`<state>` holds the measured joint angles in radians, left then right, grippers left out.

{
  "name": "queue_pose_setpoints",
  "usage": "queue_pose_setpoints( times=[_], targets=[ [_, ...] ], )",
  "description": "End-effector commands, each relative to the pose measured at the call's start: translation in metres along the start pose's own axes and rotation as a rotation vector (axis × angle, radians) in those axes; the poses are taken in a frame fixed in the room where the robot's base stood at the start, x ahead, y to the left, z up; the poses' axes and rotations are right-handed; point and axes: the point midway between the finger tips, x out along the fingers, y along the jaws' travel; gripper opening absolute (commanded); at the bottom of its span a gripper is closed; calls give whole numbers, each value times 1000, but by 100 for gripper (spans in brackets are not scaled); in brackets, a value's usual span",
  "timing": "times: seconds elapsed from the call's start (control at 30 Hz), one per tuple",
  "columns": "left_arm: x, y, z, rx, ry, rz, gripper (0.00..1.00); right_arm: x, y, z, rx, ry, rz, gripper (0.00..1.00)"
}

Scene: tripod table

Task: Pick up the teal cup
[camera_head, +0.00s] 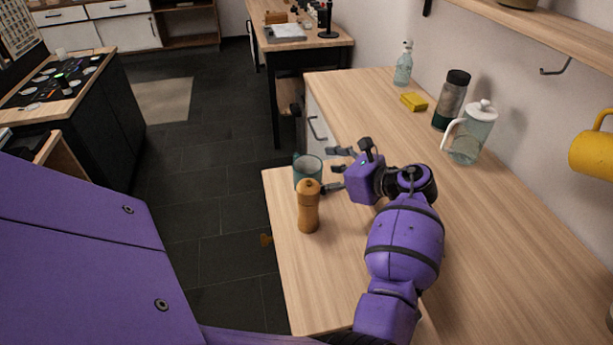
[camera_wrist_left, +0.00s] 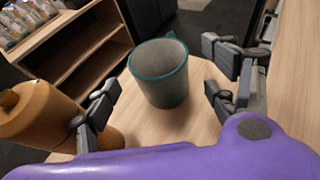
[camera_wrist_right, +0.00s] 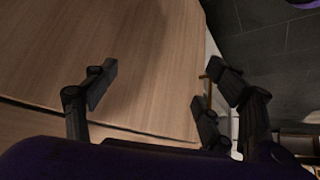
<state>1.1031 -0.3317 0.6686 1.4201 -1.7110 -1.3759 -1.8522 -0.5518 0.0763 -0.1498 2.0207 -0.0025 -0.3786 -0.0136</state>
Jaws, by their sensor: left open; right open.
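The teal cup (camera_head: 307,168) stands upright near the left edge of the wooden counter, just behind a brown pepper mill (camera_head: 308,210) that hides its lower part. In the left wrist view the teal cup (camera_wrist_left: 160,75) shows ahead, between the spread fingers, with gaps on both sides. My left gripper (camera_head: 334,170) is open and empty, just right of the cup with its fingers toward it. It also shows in the left wrist view (camera_wrist_left: 162,100). My right gripper (camera_wrist_right: 155,98) is open and empty in the right wrist view, and is not seen in the head view.
The pepper mill stands close to the left gripper's finger (camera_wrist_left: 95,108). A glass pitcher (camera_head: 472,138), a dark-topped bottle (camera_head: 452,100), a yellow sponge (camera_head: 413,102) and a clear bottle (camera_head: 403,66) stand farther back. A yellow mug (camera_head: 592,155) is at the right wall.

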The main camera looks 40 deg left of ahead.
Motion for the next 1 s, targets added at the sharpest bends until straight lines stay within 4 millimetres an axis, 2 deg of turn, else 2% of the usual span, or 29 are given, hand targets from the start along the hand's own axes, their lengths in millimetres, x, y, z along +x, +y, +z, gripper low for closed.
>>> queue_pose_setpoints(
  times=[0.1,0.3,0.6,1.0],
  targets=[
    [24,1,1,0,-2,3,78,0,0,-3,1,4,0,76],
    [51,0,0,0,-1,2,78,-1,-1,-6,2,10,0,76],
    [56,0,0,0,0,0,78,-1,-1,-7,3,12,-1,76],
    [56,0,0,0,-1,0,27,0,-2,-4,3,6,-2,76]
  ],
)
